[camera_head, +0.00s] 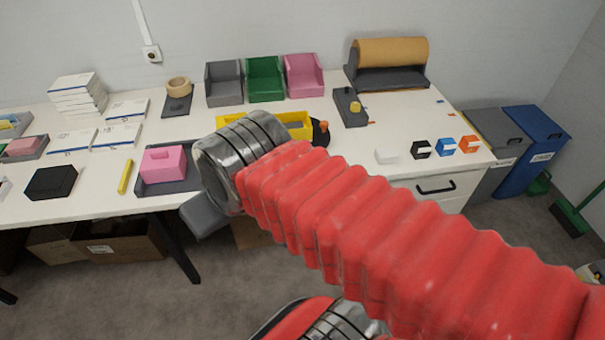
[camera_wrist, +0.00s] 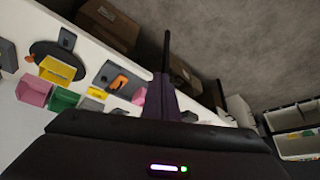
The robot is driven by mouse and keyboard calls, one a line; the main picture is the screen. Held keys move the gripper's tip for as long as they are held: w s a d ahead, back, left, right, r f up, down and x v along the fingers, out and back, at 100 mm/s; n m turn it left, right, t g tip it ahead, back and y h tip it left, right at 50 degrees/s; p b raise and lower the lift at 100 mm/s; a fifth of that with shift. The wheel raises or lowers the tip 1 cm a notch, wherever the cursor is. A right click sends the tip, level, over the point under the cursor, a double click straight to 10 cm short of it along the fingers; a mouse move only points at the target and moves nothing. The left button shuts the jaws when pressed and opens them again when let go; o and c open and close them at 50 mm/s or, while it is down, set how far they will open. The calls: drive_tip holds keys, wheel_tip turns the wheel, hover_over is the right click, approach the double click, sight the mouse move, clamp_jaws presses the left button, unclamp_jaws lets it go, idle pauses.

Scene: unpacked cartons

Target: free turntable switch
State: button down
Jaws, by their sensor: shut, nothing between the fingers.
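The dark round turntable (camera_head: 321,139) is on the table and mostly hidden behind my arm in the head view. A yellow bin (camera_head: 299,126) stands on it, with a small orange piece (camera_head: 321,126) at its right. In the wrist view, the turntable (camera_wrist: 40,48) shows the yellow bin (camera_wrist: 57,69) and a grey piece (camera_wrist: 67,39) at its edge. My gripper (camera_wrist: 167,36) is shut and empty, apart from these things.
Grey (camera_head: 224,84), green (camera_head: 265,80) and pink (camera_head: 304,76) bins line the wall. Small clips (camera_head: 445,146) lie near the right edge. Cartons (camera_head: 118,243) are below.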

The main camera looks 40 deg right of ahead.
drive_tip(key=w+d+f+m+y, duration=0.3)
drive_tip(key=f+m+y, duration=0.3)
drive_tip(key=m, duration=0.6)
drive_tip(key=w+d+f+m+y, duration=0.35)
drive_tip(key=f+m, duration=0.45)
drive_tip(key=m, duration=0.5)
drive_tip(key=d+f+m+t+h, duration=0.4)
drive_tip(key=d+f+m+t, duration=0.1)
drive_tip(key=d+m, duration=0.7)
drive_tip(key=d+f+m+t+h, duration=0.4)
drive_tip(key=d+f+m, duration=0.2)
drive_tip(key=d+m, duration=0.6)
drive_tip(key=shift+s+d+f+m+t, duration=0.15)
drive_tip(key=shift+s+m+t, duration=0.25)
drive_tip(key=shift+m, duration=0.1)
drive_tip(key=shift+w, duration=0.2)
